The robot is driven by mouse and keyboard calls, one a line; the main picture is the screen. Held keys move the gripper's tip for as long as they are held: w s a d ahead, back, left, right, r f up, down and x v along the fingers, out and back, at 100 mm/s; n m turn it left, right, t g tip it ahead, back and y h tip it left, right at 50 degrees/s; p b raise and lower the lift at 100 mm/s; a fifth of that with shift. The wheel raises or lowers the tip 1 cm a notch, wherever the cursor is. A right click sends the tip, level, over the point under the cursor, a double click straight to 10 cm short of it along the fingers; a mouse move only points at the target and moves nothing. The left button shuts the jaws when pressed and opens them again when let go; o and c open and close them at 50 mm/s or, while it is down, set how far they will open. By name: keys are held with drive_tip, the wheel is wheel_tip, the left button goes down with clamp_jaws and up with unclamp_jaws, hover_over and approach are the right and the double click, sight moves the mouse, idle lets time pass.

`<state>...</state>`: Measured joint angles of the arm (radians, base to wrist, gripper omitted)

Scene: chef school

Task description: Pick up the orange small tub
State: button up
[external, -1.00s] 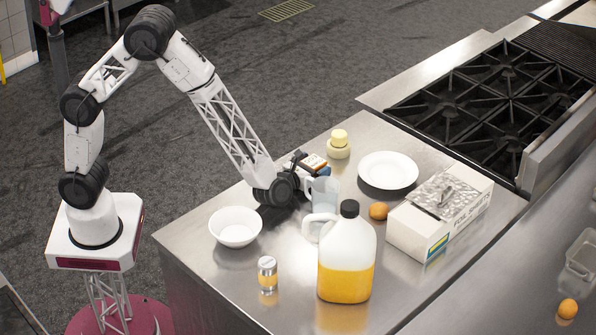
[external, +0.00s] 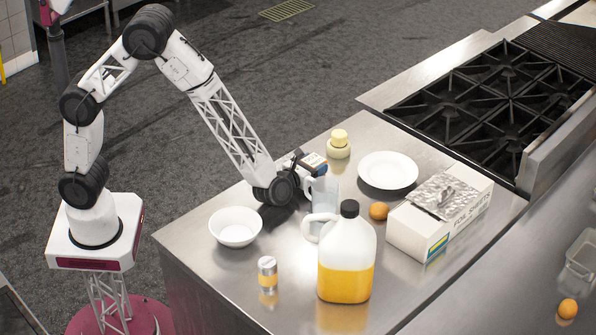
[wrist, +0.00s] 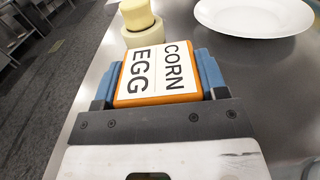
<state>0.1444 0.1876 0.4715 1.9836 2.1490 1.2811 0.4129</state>
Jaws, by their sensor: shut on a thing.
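The orange small tub (wrist: 158,82) has a white lid label reading CORN and EGG. It sits between the blue fingers of my gripper (wrist: 160,72) in the wrist view, and the gripper is shut on it. In the external view the tub (external: 314,160) shows as a small orange and white patch at the end of my gripper (external: 308,168), low over the steel counter. Its underside is hidden, so I cannot tell whether it touches the counter.
A clear pitcher (external: 325,191) and a juice jug (external: 346,265) stand in front of my gripper. Around it are a white bowl (external: 236,227), a shaker (external: 267,272), a yellow-topped container (external: 339,145), a plate (external: 388,170), an orange (external: 379,211) and a foil box (external: 408,233).

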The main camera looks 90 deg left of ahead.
sight(313, 160)
drive_tip(key=shift+r, duration=0.7)
wheel_tip(313, 160, up, 2)
drive_tip(key=shift+r, duration=0.1)
drive_tip(key=s+r, duration=0.1)
drive_tip(key=s, duration=1.5)
drive_tip(key=shift+d, duration=0.35)
drive_tip(key=shift+s, duration=0.1)
